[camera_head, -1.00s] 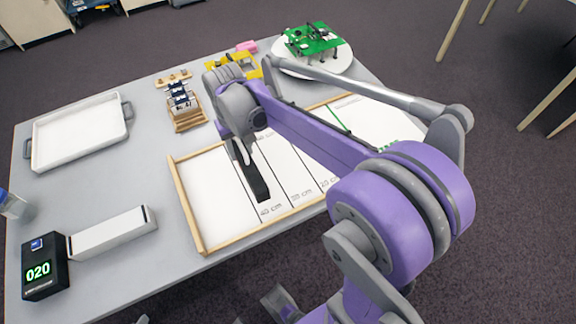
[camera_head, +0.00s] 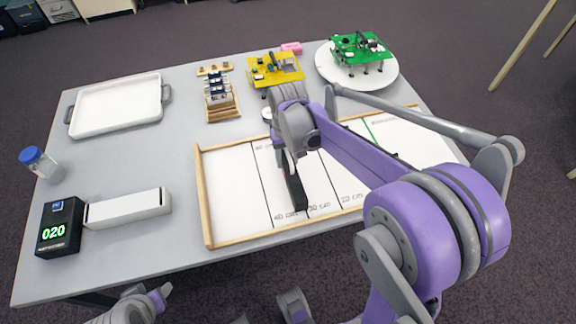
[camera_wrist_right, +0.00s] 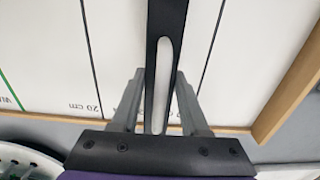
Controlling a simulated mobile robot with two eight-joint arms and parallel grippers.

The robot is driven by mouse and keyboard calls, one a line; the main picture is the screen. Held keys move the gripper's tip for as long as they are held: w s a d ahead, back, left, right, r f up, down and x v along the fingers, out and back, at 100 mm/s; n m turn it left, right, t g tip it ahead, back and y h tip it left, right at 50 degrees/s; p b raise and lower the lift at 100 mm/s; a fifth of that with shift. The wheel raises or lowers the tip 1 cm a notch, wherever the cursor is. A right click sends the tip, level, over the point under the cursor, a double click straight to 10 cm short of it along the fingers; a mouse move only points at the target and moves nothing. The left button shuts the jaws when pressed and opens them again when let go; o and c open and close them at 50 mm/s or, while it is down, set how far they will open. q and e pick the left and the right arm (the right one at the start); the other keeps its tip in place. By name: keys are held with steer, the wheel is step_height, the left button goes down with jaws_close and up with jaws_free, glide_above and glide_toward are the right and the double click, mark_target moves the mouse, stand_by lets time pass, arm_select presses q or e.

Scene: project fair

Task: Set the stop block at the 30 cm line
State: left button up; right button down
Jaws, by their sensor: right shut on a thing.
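The bar lies between the 40 cm line (camera_head: 258,180) and the 20 cm line (camera_wrist_right: 92,60). Its near end is beside the 30 cm label (camera_head: 319,208), and it hides most or all of that line. I cannot tell the exact alignment or whether it touches the board. My left gripper is not in view.
A wooden frame (camera_head: 204,205) borders the board. To its left are a black box reading 020 (camera_head: 60,228), a white bar (camera_head: 128,208), a blue-capped jar (camera_head: 40,165) and a tray (camera_head: 72,126). Behind stand a wooden rack (camera_head: 221,105), yellow model (camera_head: 275,69) and green model (camera_head: 360,47).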

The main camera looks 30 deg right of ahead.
mark_target(288, 166)
steer(key=shift+f, duration=1.7)
steer(key=shift+f+b, duration=0.1)
steer(key=shift+b, duration=0.2)
steer(key=c, duration=0.8)
jaws_free()
steer(key=shift+f, duration=0.15)
steer(key=shift+c, duration=0.2)
steer(key=o, duration=0.4)
steer(key=shift+o, duration=0.2)
